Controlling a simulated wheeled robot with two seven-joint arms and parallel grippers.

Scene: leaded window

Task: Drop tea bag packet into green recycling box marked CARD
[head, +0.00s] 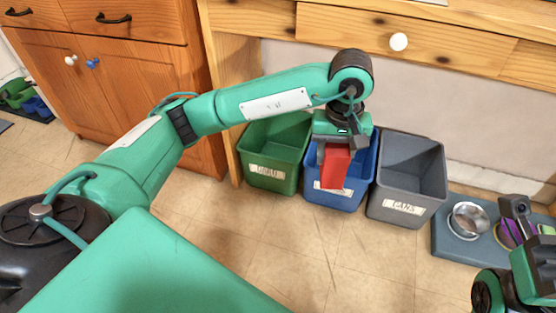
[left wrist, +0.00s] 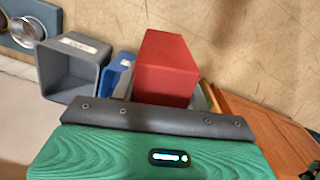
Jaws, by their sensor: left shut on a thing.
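The tea bag packet, a red box (head: 334,167), hangs from my left gripper (head: 342,138), which is shut on it. In the head view it overlaps the blue box (head: 361,184), whose label it partly covers. The packet fills the middle of the left wrist view (left wrist: 167,68). The green box (head: 270,181) stands just left of the blue one; its white label is hard to read. The packet is to the right of the green box's opening in the head view. My right gripper (head: 517,212) is at the lower right; its jaw opening is unclear.
A grey box (head: 408,190) marked CANS stands right of the blue one. A grey-blue mat (head: 448,239) with a metal bowl (head: 468,220) lies further right. A wooden desk (head: 300,20) is above the boxes and a cabinet (head: 130,85) to the left. The floor in front is clear.

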